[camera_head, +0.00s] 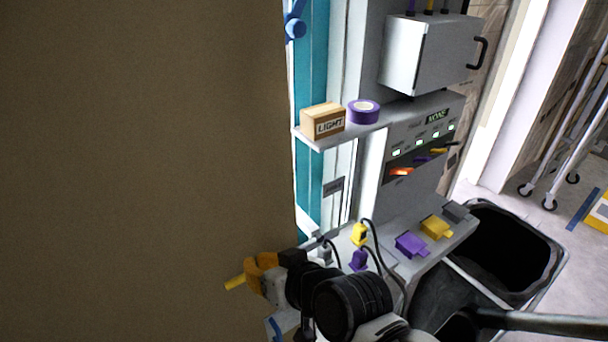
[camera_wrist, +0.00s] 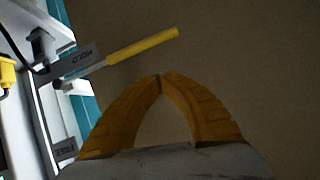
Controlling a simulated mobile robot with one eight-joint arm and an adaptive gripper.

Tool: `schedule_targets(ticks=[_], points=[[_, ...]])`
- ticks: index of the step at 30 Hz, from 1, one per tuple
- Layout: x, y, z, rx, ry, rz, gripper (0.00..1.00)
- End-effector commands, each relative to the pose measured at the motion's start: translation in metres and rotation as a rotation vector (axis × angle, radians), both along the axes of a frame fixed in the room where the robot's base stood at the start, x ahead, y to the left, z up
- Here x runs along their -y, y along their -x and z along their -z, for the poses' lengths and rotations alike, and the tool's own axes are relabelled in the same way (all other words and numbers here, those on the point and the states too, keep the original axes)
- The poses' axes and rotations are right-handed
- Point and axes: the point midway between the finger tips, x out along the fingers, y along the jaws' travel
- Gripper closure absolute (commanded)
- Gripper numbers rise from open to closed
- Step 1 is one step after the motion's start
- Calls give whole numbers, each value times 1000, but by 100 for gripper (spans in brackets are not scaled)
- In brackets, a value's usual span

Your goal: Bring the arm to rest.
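My gripper (camera_head: 256,268) is low in the head view, in front of a large brown panel (camera_head: 140,150) and left of the grey console. In the wrist view its two orange fingers (camera_wrist: 159,78) curve together and meet at the tips, with nothing seen between them. A lever with a yellow handle (camera_wrist: 142,46) lies just past the fingertips, apart from them in that picture. The yellow handle end (camera_head: 235,282) also shows beside my gripper in the head view. My arm runs from the gripper toward the lower right.
A shelf (camera_head: 310,139) holds a box marked LIGHT (camera_head: 323,121) and purple tape (camera_head: 364,111). Yellow (camera_head: 360,235) and purple (camera_head: 358,260) plugs with black cables are close by my arm. A black bin (camera_head: 545,262) stands right. Open floor lies beyond it.

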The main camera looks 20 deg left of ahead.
Motion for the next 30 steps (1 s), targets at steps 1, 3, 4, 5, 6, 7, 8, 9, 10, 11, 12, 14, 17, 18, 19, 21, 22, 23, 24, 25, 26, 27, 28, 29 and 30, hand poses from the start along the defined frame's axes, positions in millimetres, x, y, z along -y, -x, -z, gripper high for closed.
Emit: schedule_targets(ticks=[1, 3, 4, 5, 6, 7, 8, 9, 10, 11, 12, 14, 17, 18, 19, 21, 22, 23, 24, 25, 26, 27, 28, 29, 30], points=[[8, 7, -11, 0, 0, 1, 100], [18, 15, -19, 0, 0, 1, 100], [22, 18, -22, 0, 0, 1, 100], [25, 21, -25, 0, 0, 1, 100], [29, 25, -28, 0, 0, 1, 100], [32, 27, -30, 0, 0, 1, 100], [34, 29, -32, 0, 0, 1, 100], [37, 32, -34, -1, 0, 1, 100], [39, 34, -36, -1, 0, 1, 100], [40, 35, -37, -1, 0, 1, 100], [42, 36, -38, -1, 0, 1, 100], [44, 38, -39, -1, 0, 1, 100], [45, 39, -39, -1, 0, 1, 100], [45, 39, -39, -1, 0, 1, 100], [45, 39, -38, -1, 0, 1, 100], [45, 38, -38, 0, 0, 1, 100], [47, 37, -37, -1, 2, 5, 100], [50, 35, -36, -2, 5, 13, 100], [57, 30, -33, -4, 15, 31, 100], [65, 24, -30, -7, 26, 52, 100], [76, 17, -26, -12, 39, 80, 100], [95, 6, -20, -20, 62, 125, 100], [112, -2, -15, -27, 82, 166, 100], [131, -10, -9, -38, 105, 211, 100], [159, -20, -2, -53, 137, 277, 100]])
